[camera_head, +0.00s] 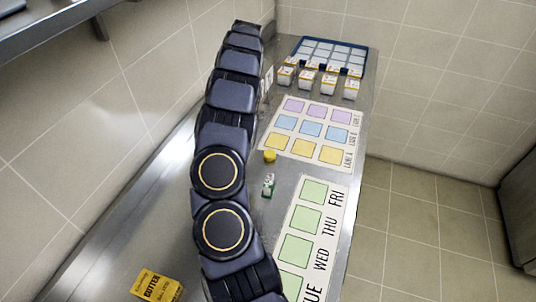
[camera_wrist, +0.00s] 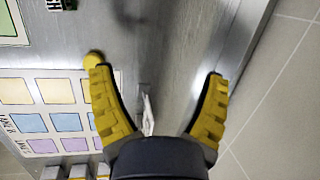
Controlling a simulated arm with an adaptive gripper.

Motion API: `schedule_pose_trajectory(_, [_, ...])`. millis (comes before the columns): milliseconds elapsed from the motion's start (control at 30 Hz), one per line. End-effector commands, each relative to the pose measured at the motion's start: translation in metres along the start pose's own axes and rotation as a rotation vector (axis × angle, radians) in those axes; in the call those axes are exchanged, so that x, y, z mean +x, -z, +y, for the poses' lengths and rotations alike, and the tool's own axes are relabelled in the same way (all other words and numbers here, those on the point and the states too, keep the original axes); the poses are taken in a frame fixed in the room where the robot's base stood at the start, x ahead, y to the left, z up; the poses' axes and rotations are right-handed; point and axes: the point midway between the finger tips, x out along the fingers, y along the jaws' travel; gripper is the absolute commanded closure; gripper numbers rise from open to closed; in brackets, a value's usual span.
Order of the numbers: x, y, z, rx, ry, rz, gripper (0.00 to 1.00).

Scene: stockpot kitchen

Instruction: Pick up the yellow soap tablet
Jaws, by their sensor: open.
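The yellow soap tablet (camera_head: 270,156) is a small round yellow piece on the metal counter, at the near left corner of the colored-square sheet. In the wrist view the tablet (camera_wrist: 92,58) shows just beyond the tip of the left finger, outside the gap between the fingers. Whether the finger touches it I cannot tell. My gripper (camera_wrist: 157,75) is open, its yellow-padded fingers spread wide with no soap between them. In the head view my arm hides the gripper.
A white-green small item (camera_head: 268,186) stands near the tablet. The colored sheet (camera_head: 290,137) and weekday sheet (camera_head: 308,268) lie on the counter. Small boxes (camera_head: 308,79) and a blue-rimmed tray (camera_head: 364,60) are at the far end. A butter box (camera_head: 157,287) is near. A wall borders the left.

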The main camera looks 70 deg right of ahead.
Motion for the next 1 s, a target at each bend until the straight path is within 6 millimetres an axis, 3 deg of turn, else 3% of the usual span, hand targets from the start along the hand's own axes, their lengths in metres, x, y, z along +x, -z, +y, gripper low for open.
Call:
schedule_pose_trajectory(33, [0.015, 0.019, 0.024, 0.061, -0.034, 0.013, 0.23])
schedule_pose_trajectory(100, [0.028, 0.039, 0.052, 0.131, -0.07, 0.037, 0.23])
schedule_pose_trajectory(200, [0.043, 0.058, 0.085, 0.208, -0.116, 0.061, 0.23])
schedule_pose_trajectory(300, [0.05, 0.069, 0.105, 0.254, -0.144, 0.079, 0.23])
schedule_pose_trajectory(433, [0.059, 0.074, 0.117, 0.276, -0.161, 0.085, 0.23])
schedule_pose_trajectory(767, [0.087, 0.078, 0.121, 0.275, -0.159, 0.089, 0.23])
schedule_pose_trajectory(1000, [0.123, 0.082, 0.126, 0.275, -0.162, 0.083, 0.23])
